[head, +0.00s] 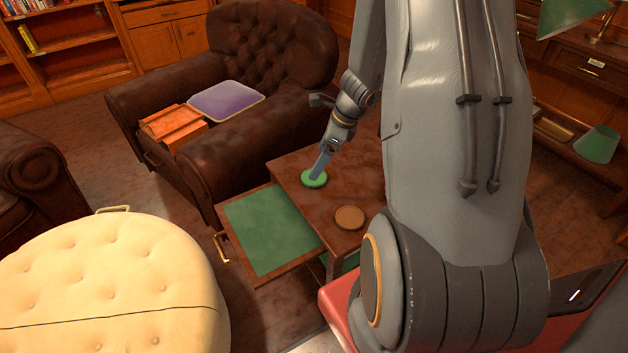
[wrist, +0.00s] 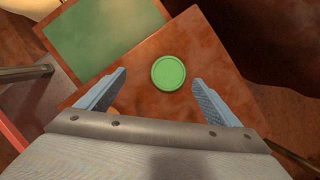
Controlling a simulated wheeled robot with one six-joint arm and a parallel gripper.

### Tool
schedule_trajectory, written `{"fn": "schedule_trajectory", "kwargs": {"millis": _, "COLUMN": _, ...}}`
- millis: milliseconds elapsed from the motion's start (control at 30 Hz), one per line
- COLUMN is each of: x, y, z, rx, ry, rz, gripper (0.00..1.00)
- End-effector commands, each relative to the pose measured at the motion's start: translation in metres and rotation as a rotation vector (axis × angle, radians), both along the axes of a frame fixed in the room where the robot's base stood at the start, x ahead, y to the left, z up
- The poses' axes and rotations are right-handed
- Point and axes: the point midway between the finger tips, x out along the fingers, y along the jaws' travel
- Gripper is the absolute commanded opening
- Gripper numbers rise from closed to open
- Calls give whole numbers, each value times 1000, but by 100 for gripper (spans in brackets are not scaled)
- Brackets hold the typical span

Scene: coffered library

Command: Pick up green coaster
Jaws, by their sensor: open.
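The green coaster (head: 314,178) is a small round disc lying flat on the small dark wooden table (head: 293,163), near its left edge. In the wrist view the coaster (wrist: 168,73) lies just beyond and between my two fingertips. My gripper (wrist: 158,79) is open and empty, with one finger on each side of the coaster's near part. In the head view my gripper (head: 321,168) reaches down right by the coaster and overlaps its back edge. I cannot tell whether the fingers touch it.
A brown round coaster (head: 349,217) lies on the same table. A cream tufted ottoman (head: 110,285) stands front left.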

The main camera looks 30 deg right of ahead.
Motion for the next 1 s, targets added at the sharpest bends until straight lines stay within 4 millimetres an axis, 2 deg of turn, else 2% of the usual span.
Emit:
{"fn": "schedule_trajectory", "kwargs": {"millis": 33, "x": 2, "y": -11, "z": -10, "rx": 18, "ry": 8, "rz": -74, "gripper": 86}}
{"fn": "schedule_trajectory", "kwargs": {"millis": 100, "x": 5, "y": -21, "z": -16, "rx": 33, "ry": 13, "rz": -143, "gripper": 86}}
{"fn": "schedule_trajectory", "kwargs": {"millis": 200, "x": 8, "y": -25, "z": -25, "rx": 43, "ry": 17, "rz": -185, "gripper": 86}}
{"fn": "schedule_trajectory", "kwargs": {"millis": 467, "x": 16, "y": -18, "z": -49, "rx": 42, "ry": 17, "rz": -185, "gripper": 86}}
{"fn": "schedule_trajectory", "kwargs": {"millis": 733, "x": 29, "y": -7, "z": -82, "rx": 42, "ry": 17, "rz": -184, "gripper": 86}}
{"fn": "schedule_trajectory", "kwargs": {"millis": 1000, "x": 32, "y": -6, "z": -90, "rx": 41, "ry": 15, "rz": -184, "gripper": 86}}
